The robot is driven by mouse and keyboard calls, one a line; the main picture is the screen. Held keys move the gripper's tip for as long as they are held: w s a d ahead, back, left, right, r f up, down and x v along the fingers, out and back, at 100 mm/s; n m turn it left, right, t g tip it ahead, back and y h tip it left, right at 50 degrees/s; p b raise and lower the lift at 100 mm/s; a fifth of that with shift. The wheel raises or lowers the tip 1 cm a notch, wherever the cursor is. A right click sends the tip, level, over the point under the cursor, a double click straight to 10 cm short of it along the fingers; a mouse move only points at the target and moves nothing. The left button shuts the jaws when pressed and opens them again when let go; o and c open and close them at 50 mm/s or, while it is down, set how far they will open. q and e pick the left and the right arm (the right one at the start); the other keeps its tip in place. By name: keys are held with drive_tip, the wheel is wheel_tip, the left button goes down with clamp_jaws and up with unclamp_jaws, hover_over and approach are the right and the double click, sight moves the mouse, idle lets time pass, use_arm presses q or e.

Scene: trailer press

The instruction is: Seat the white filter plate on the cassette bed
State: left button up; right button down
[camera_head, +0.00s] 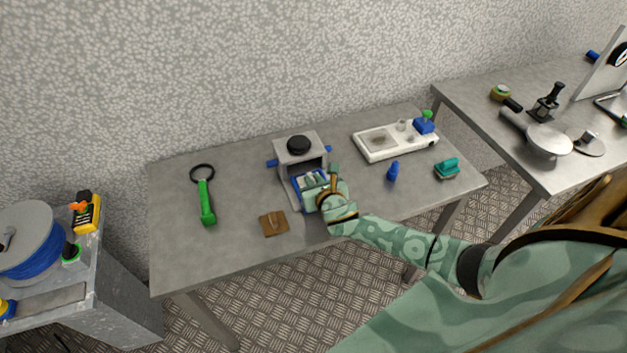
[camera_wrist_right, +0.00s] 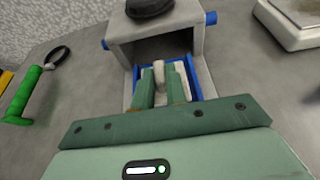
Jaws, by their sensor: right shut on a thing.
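The white filter plate (camera_wrist_right: 183,84) shows partly behind my fingers in the right wrist view, inside the outline of the blue-rimmed cassette bed (camera_wrist_right: 196,80). In the head view the blue-rimmed bed (camera_head: 298,198) sits at the front of the grey press (camera_head: 301,150). My right gripper (camera_wrist_right: 160,82) is shut on the plate's pale upright handle, over the bed. My fingers hide much of the plate, and I cannot tell whether its underside touches the bed. My left gripper is not in view.
A brown plate with a handle (camera_head: 273,223) lies left of the bed. A green-handled loop tool (camera_head: 206,203) lies farther left. A white tray device (camera_head: 394,140), a blue bottle (camera_head: 393,171) and a teal object (camera_head: 447,168) are to the right. The table's front left is clear.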

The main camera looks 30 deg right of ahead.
drive_tip(key=c, duration=1.3)
unclamp_jaws()
drive_tip(key=shift+c, duration=0.2)
drive_tip(key=shift+s+a+r, duration=0.1)
drive_tip(key=shift+s+r, duration=0.1)
drive_tip(key=shift+s, duration=0.2)
drive_tip(key=p+v, duration=0.4)
drive_tip(key=v, duration=1.1)
drive_tip(key=shift+s+p, duration=0.25)
drive_tip(key=shift+p, duration=0.05)
drive_tip(key=shift+a, duration=0.1)
